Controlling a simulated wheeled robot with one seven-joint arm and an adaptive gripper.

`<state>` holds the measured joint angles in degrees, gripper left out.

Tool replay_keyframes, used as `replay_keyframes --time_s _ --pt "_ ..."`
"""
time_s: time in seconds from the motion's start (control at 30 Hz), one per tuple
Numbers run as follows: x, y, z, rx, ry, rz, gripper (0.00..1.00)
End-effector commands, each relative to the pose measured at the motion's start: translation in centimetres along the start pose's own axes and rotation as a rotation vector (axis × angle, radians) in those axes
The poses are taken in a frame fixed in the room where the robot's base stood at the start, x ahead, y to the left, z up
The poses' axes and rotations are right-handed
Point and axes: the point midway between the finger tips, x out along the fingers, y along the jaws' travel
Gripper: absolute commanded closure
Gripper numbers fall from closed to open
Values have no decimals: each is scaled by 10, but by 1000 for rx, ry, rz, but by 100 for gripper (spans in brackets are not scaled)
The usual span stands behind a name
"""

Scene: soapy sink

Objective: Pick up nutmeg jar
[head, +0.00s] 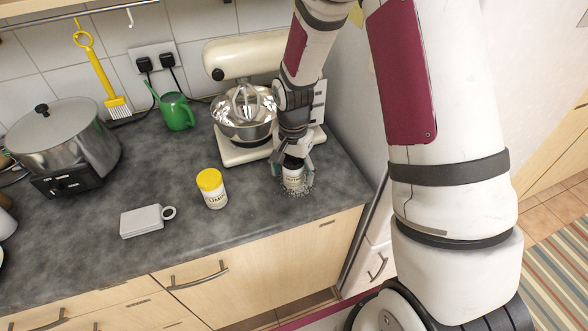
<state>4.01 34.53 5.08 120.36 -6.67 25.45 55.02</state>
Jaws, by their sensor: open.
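One white jar (293,181) is upright near the counter's right end, with a dark top. My gripper (292,170) is open and pointing down over this jar, with fingers on both sides of it. I cannot tell whether the fingers touch it. The other jar (212,190) has a yellow lid and stands upright to the left, apart from my gripper.
A cream stand mixer (240,62) with a steel bowl (241,122) stands just behind. Pale speckles (296,191) lie around the right jar. A white handled object (143,221), green watering can (177,111) and large pot (62,138) are left. The counter's front edge is close.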

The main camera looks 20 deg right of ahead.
Motion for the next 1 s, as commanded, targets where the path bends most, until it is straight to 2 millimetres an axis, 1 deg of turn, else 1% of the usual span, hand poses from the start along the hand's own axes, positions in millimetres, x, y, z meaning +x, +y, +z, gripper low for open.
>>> replay_keyframes --time_s 0.1,0.33,0.37,0.4,0.47,0.5,0.57,0.6,0.87,1.0 --pt "8 0 0 -1 0 0 32" --pt "9 0 0 0 1 -1 32" --pt "9 0 0 0 1 -1 36" --pt "9 0 0 0 1 -1 45" --pt "8 0 0 0 1 -1 59" --pt "8 0 0 0 1 -1 68" --pt "8 0 0 0 1 -1 82" --pt "8 0 0 0 1 -1 86" --pt "8 0 0 0 1 -1 86" --pt "5 -1 -1 0 3 -2 86"
